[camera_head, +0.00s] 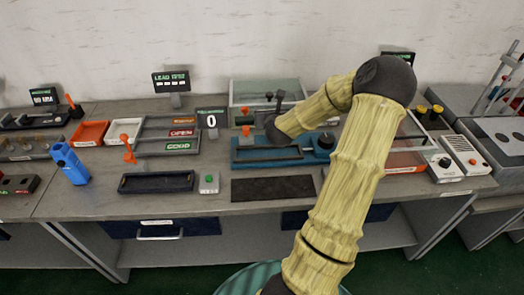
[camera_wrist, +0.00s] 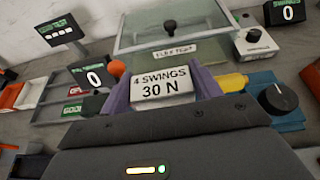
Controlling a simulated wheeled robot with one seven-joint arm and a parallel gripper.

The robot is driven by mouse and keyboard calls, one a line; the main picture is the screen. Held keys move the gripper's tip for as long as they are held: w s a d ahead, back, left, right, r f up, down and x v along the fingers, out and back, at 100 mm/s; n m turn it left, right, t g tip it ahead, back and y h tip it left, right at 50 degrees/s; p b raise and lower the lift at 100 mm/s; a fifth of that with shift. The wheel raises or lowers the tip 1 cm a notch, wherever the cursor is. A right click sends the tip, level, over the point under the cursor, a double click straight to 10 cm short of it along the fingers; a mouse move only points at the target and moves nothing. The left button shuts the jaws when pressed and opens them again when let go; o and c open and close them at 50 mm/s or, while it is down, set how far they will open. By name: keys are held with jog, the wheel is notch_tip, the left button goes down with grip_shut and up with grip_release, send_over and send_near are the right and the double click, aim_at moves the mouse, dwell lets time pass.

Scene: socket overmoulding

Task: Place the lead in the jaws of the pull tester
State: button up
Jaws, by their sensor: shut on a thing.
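The blue bench device with a black dial, which looks like the pull tester (camera_head: 245,156), stands at the middle of the bench. Its dial (camera_wrist: 277,97) shows at the right in the wrist view. My gripper (camera_head: 272,128) is over its back left part, partly covered by my own arm. In the wrist view my gripper (camera_wrist: 163,92) has its two purple-grey fingers either side of a white "4 SWINGS 30 N" card (camera_wrist: 162,88). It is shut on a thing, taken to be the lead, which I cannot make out. The tester's jaws are hidden from clear view.
A clear-lidded flex-test box (camera_head: 265,92) stands behind. An orange knob (camera_wrist: 116,68) is close by the left finger. Sorting trays (camera_head: 168,133) are at the left. A dark tray (camera_head: 157,182), a green-button box (camera_head: 209,184) and a bare black mat (camera_head: 272,188) are in front.

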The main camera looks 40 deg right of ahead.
jog(key=shift+d+r+h, duration=0.3)
jog(key=shift+d+r, duration=0.4)
jog(key=shift+r, duration=0.05)
notch_tip(320, 180, down, 14)
jog(key=shift+a+f+p, duration=0.1)
jog(key=shift+p, duration=0.3)
jog(key=shift+f, duration=1.95)
